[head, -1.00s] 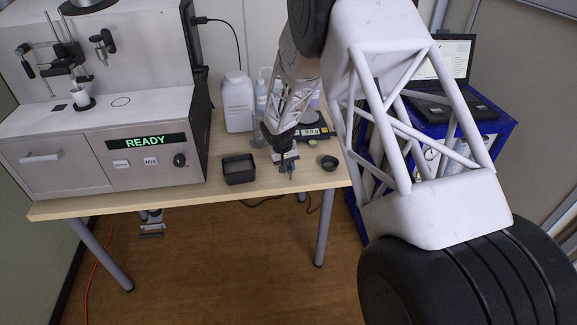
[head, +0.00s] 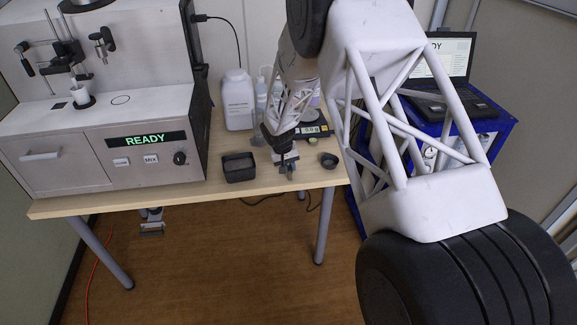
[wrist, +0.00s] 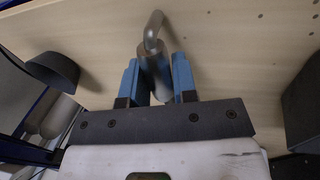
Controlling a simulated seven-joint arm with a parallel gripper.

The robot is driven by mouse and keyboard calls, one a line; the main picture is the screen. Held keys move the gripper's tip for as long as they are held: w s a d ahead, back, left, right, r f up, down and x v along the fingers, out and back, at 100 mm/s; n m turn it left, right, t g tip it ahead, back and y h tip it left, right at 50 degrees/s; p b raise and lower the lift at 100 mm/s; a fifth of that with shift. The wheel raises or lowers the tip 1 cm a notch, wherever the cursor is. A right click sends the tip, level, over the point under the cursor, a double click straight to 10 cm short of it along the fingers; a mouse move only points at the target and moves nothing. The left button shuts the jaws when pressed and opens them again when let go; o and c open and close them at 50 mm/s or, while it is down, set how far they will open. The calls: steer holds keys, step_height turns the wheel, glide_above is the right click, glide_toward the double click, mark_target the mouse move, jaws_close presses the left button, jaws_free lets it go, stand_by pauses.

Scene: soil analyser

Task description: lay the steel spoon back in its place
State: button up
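The steel spoon (wrist: 155,60) shows in the wrist view as a grey metal cylinder with a thin bent end, between the two blue fingers of my gripper (wrist: 157,80). The fingers appear to touch it on both sides. The spoon is too small to make out there. How far it is above the table is unclear.
The steel analyser (head: 100,150) fills the table's left side, its display reading READY. A white bottle (head: 238,100) and a scale (head: 312,130) stand behind my gripper. The table's front edge is close.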

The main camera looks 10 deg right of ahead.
steer(key=o, duration=0.4)
steer(key=shift+r, duration=0.1)
steer(key=v, duration=0.7)
steer(key=shift+r, duration=0.35)
